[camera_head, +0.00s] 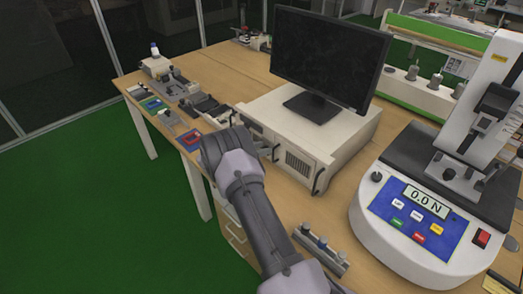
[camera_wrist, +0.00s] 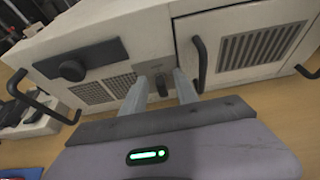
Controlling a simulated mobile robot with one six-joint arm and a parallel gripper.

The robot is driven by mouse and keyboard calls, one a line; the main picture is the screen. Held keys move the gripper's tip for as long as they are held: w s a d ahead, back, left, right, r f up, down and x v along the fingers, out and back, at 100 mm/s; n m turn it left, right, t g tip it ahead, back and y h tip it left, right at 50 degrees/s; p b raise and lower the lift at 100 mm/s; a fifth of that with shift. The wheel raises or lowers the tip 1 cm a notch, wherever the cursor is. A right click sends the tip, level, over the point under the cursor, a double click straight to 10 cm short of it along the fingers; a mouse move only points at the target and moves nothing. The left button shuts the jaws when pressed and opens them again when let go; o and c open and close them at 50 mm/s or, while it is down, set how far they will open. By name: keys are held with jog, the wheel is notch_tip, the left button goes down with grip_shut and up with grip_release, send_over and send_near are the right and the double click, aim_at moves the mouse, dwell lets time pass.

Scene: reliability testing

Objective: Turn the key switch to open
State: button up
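The key switch (camera_wrist: 162,86) shows in the wrist view as a small dark upright key on a grey plate on the front of a white box unit (camera_wrist: 150,35). My gripper (camera_wrist: 159,80) is open, with one grey finger on each side of the key. Gaps show between the key and both fingers, so it is not gripped. How deep the fingertips reach past the key is hard to tell. In the head view my arm reaches to the front of the white box unit (camera_head: 310,130), and the arm hides the key switch there.
A black knob (camera_wrist: 73,70) on a dark plate is left of the key. Black handles (camera_wrist: 199,65) stick out on the unit's front. A monitor (camera_head: 327,55) stands on the unit. A force tester (camera_head: 425,215) is at right; small fixtures (camera_head: 320,247) stand near the front edge.

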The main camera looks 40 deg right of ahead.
grip_shut()
dwell(0.4)
jog(key=b, duration=0.1)
jog(key=m+t+b, duration=0.1)
jog(key=m, duration=0.1)
jog(key=shift+s+f+t+b, duration=0.25)
jog(key=shift+s+t+b, duration=0.05)
jog(key=shift+t+b, duration=0.1)
jog(key=m+b, duration=0.1)
jog(key=b, duration=0.1)
jog(key=m+t+b, duration=0.1)
jog(key=b, duration=0.1)
jog(key=m+t+b, duration=0.1)
jog(key=shift+s+f+b, duration=0.35)
jog(key=shift+s+b, duration=0.05)
jog(key=m, duration=0.1)
jog(key=m+t+b, duration=0.1)
jog(key=m, duration=0.1)
jog(key=shift+s+t+h, duration=0.2)
jog(key=shift+t+h, duration=0.1)
jog(key=m, duration=0.2)
jog(key=m+t+h, duration=0.1)
jog(key=shift+s+f+m, duration=0.15)
jog(key=shift+f+m, duration=0.2)
jog(key=shift+m, duration=0.05)
